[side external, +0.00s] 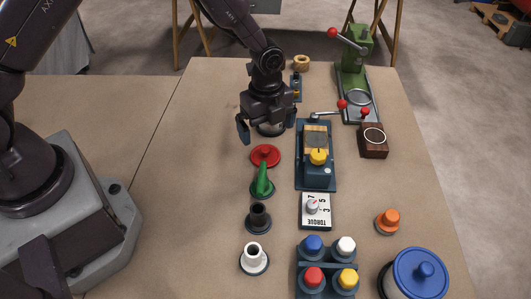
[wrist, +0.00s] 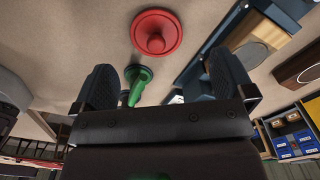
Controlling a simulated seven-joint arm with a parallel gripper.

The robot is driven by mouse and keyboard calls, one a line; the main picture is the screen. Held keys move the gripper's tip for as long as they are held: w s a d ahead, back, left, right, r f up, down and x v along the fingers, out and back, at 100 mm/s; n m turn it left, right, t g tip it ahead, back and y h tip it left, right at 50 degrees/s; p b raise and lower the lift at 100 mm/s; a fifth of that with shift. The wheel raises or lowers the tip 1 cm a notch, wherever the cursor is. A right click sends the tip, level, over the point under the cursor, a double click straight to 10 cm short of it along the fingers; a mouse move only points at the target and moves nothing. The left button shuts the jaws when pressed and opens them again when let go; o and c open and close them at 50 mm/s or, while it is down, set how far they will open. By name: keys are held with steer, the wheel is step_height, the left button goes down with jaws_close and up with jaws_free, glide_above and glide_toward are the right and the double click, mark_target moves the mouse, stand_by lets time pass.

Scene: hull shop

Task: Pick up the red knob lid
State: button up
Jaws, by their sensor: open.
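The red knob lid (side external: 265,155) is a round disc with a small raised knob, lying on the brown table in the side external view. It also shows in the wrist view (wrist: 156,33), at the top, beyond my fingertips. My gripper (side external: 267,127) is open and empty, with its fingers spread above the table close to the lid, on its far side. In the wrist view my two fingers (wrist: 165,82) are wide apart and do not touch the lid.
A green-handled piece (side external: 262,182) stands just in front of the lid, then a black piece (side external: 258,217) and a white one (side external: 254,258). A blue-grey fixture with a yellow knob (side external: 318,156) stands close on the right. The table left of the row is clear.

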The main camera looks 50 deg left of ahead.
mark_target(264, 148)
steer(key=f, duration=0.6)
steer(key=shift+s+f, duration=0.35)
steer(key=shift+a, duration=0.1)
steer(key=c, duration=0.9)
